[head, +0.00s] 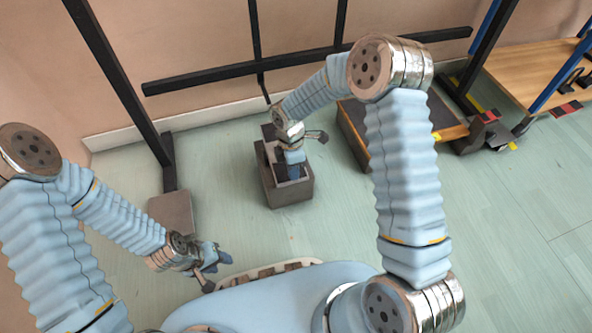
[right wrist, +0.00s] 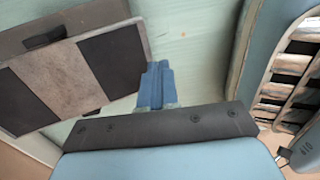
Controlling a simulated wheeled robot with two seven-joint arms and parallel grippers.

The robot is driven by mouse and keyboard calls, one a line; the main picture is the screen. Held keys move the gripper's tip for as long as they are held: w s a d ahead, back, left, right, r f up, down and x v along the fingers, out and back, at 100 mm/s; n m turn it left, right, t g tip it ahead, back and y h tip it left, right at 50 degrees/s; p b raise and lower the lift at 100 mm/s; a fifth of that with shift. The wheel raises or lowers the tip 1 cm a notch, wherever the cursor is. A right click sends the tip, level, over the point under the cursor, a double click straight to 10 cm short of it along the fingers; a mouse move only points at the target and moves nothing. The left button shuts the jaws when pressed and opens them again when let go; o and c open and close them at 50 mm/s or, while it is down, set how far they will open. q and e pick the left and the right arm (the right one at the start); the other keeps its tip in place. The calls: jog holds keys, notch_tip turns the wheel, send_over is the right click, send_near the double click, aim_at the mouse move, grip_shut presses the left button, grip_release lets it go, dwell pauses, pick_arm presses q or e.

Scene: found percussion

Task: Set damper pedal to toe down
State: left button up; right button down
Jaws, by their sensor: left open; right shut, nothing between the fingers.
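The damper pedal appears to be the dark grey boxy unit (head: 293,194) on the floor at the middle of the head view. In the right wrist view its plate (right wrist: 62,84), pale with dark bands, lies tilted at the left. My right gripper (head: 290,172) is over the unit, partly hidden by its own wrist. Its blue fingers (right wrist: 155,82) are shut and empty, just right of the plate's edge; I cannot tell whether they touch it. Which end of the pedal is down is unclear. My left gripper (head: 217,262) is open and empty, away to the lower left.
A dark upright frame (head: 215,78) with a foot plate (head: 172,212) stands behind and left of the unit. Floor in front of the unit is clear.

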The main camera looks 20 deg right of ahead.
pick_arm(q)
notch_tip(320, 180, up, 2)
jog(key=shift+r+p, duration=0.25)
jog(key=shift+p, duration=0.35)
pick_arm(e)
notch_tip(320, 180, up, 11)
jog(key=s, duration=0.1)
jog(key=shift+s+f, duration=0.15)
jog(key=shift+s, duration=0.2)
pick_arm(q)
notch_tip(320, 180, up, 10)
jog(key=p, duration=1)
jog(key=shift+s+d, duration=0.2)
jog(key=shift+d, duration=0.2)
pick_arm(e)
jog(key=s+a+f+m+t+y, duration=0.1)
jog(key=s+f+m+y, duration=0.1)
jog(key=s+m, duration=0.6)
jog(key=s+a+f+m+t+y, duration=0.1)
jog(key=s+f+m, duration=0.3)
jog(key=s+m, duration=0.4)
jog(key=m+y, duration=0.1)
jog(key=m, duration=0.3)
jog(key=shift+s+f+t, duration=0.4)
